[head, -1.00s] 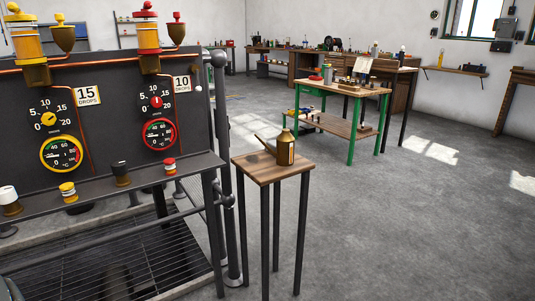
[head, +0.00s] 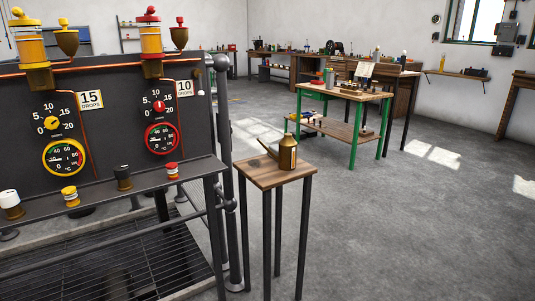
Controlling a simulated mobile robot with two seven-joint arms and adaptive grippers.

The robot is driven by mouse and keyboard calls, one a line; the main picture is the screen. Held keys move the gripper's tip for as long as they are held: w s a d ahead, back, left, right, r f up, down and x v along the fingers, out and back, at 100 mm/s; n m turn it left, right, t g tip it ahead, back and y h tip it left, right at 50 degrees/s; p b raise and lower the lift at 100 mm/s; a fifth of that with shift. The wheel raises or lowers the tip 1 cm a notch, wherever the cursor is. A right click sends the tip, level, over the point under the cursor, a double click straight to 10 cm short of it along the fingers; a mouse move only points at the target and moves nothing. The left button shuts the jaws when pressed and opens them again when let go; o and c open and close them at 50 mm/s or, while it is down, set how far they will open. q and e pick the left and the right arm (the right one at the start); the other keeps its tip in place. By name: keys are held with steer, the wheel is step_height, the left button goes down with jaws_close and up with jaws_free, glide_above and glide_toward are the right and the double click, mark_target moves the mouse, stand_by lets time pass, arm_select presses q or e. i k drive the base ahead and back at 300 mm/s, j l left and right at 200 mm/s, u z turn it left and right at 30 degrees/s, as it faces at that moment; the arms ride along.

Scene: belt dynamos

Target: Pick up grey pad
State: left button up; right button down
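On the ledge of the dark gauge panel (head: 105,110) stand several small capped pieces. One is dark grey to black (head: 123,177) and upright, between a yellow-topped piece (head: 70,195) and a red-topped piece (head: 172,170). A white-topped piece (head: 10,204) stands at the far left. I cannot tell for sure whether the dark piece is the grey pad; no flat grey pad shows clearly. Neither of my grippers is in view.
A small wooden stool (head: 262,177) holds a brass oil can (head: 287,153) right of the panel. Railings (head: 228,190) and a dark grating (head: 75,265) lie in front. A green-legged workbench (head: 345,92) stands farther back. The floor at right is clear.

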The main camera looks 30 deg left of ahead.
mark_target(274, 148)
steer(key=i+u, duration=0.2)
steer(key=u, duration=0.2)
steer(key=i+l+u, duration=0.15)
steer(key=u, duration=0.2)
steer(key=i+l+u, duration=0.2)
steer(key=u, duration=0.2)
steer(key=i+l+u, duration=0.15)
steer(key=l, duration=0.2)
steer(key=i+l+u, duration=0.3)
steer(key=i+l, duration=0.15)
steer(key=l, duration=0.25)
steer(key=i+l, duration=0.15)
steer(key=l, duration=0.2)
steer(key=i+l, duration=0.15)
steer(key=l, duration=0.2)
steer(key=i+l, duration=0.15)
steer(key=l, duration=0.2)
steer(key=i+l, duration=0.15)
steer(key=l, duration=0.2)
steer(key=i+l+u, duration=0.1)
steer(key=l, duration=0.2)
steer(key=i+l, duration=0.2)
steer(key=l, duration=0.2)
steer(key=i+l, duration=0.15)
steer(key=l, duration=0.2)
steer(key=j, duration=0.35)
steer(key=k+j, duration=0.1)
steer(key=j, duration=0.2)
